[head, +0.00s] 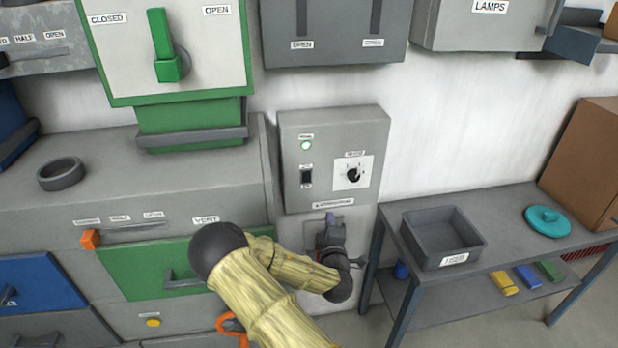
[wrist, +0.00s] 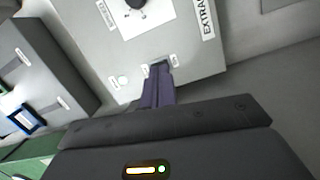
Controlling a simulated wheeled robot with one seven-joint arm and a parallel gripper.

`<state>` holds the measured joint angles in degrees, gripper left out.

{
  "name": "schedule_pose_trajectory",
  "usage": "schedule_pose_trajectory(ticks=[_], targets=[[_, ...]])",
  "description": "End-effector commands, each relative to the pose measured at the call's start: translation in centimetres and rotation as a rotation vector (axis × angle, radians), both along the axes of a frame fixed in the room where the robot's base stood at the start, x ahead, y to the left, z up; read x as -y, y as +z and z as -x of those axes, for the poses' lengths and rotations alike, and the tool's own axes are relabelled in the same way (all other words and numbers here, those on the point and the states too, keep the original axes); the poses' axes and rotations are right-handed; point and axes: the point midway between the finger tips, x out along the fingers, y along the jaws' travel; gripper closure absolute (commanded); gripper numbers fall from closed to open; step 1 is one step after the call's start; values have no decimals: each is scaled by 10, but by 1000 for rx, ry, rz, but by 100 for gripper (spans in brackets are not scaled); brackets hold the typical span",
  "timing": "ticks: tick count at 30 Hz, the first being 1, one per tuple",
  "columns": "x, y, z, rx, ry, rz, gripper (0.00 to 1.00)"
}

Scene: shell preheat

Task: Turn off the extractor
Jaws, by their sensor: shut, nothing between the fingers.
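The extractor panel (head: 333,120) is a grey wall box with a lit green lamp (head: 306,145), a small black switch (head: 306,177) and a black rotary knob (head: 353,175) on a white plate. My gripper (head: 331,217) shows just below the panel in the head view. Its purple fingers are shut and empty. In the wrist view the fingertips (wrist: 160,67) lie over the place between two small labels where the switch is, hiding it. I cannot tell if they touch it. The knob (wrist: 135,4) and a pale green lamp (wrist: 122,80) also show there.
A green-framed lever box (head: 166,60) and a grey bench unit (head: 120,190) stand left of the panel. A side table (head: 480,250) at right bears a grey bin (head: 443,236) and a teal lid (head: 547,220). The bare wall right of the panel is free.

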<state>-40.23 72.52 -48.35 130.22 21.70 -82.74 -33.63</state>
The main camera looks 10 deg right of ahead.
Motion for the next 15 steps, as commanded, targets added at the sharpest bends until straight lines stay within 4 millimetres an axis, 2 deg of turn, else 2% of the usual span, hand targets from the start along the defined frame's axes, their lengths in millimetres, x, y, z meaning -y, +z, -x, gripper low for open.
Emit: schedule_pose_trajectory(ticks=[3,6,15], targets=[[-24,13,-3,67,109,130,100],[-33,17,-4,95,148,175,100],[-34,18,-4,100,153,178,100]])
